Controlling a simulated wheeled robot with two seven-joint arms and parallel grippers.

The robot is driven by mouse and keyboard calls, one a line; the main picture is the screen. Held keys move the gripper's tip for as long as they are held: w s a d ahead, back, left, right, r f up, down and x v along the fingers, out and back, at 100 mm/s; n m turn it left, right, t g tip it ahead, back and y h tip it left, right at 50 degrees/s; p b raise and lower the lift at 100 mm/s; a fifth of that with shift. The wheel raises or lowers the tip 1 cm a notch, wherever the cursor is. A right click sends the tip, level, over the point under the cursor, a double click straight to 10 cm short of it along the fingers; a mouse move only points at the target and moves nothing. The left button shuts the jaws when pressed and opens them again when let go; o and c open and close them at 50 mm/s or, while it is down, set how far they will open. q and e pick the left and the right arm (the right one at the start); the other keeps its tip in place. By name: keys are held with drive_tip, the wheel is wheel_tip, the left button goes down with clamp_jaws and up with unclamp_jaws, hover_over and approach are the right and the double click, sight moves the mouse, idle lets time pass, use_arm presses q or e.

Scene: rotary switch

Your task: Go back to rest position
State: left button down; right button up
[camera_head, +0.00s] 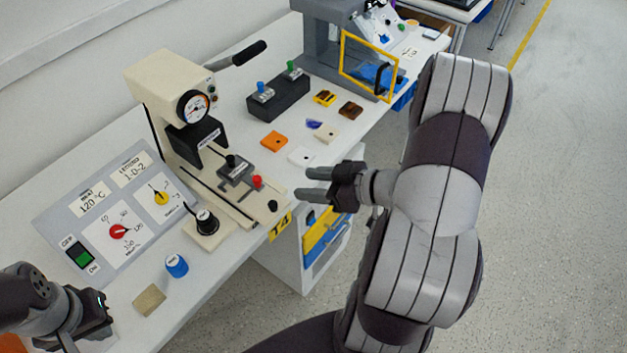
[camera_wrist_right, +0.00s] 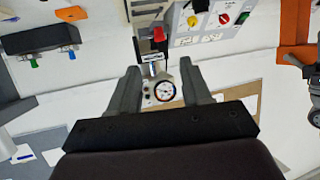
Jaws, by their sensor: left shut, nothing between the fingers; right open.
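The grey control panel (camera_head: 110,222) lies at the left of the table in the head view, with a red rotary knob (camera_head: 118,231), a yellow rotary knob (camera_head: 161,198) and a green switch (camera_head: 80,255). It also shows at the top of the right wrist view (camera_wrist_right: 212,22). My right gripper (camera_head: 312,184) is open and empty, in the air by the table's front edge. Its two fingers (camera_wrist_right: 160,88) are spread in the wrist view. My left gripper (camera_head: 98,304) is shut and empty at the lower left, apart from the panel; its fingertips are hard to make out.
A beige press with a round gauge (camera_head: 193,107) and a black lever stands at mid-table. A blue cap (camera_head: 176,265) and a tan block (camera_head: 149,300) lie near the front edge. A black button box (camera_head: 278,98) and several small tiles lie further back. The floor at right is clear.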

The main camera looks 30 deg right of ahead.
idle(0.5)
drive_tip(key=s+d+f+m+g+h, duration=0.2)
drive_tip(key=d+f+m+h, duration=0.1)
drive_tip(key=d+h, duration=0.25)
drive_tip(key=s+d+f+m+g+h, duration=0.2)
drive_tip(key=d+f+m+g+h, duration=0.15)
drive_tip(key=d, duration=0.25)
drive_tip(key=s+a+r+g, duration=0.1)
drive_tip(key=a+r, duration=0.3)
drive_tip(key=a, duration=0.6)
drive_tip(key=s+a+r+g+y+p, duration=0.1)
drive_tip(key=a+r+g, duration=0.2)
drive_tip(key=a, duration=0.7)
drive_tip(key=shift+r, duration=0.7)
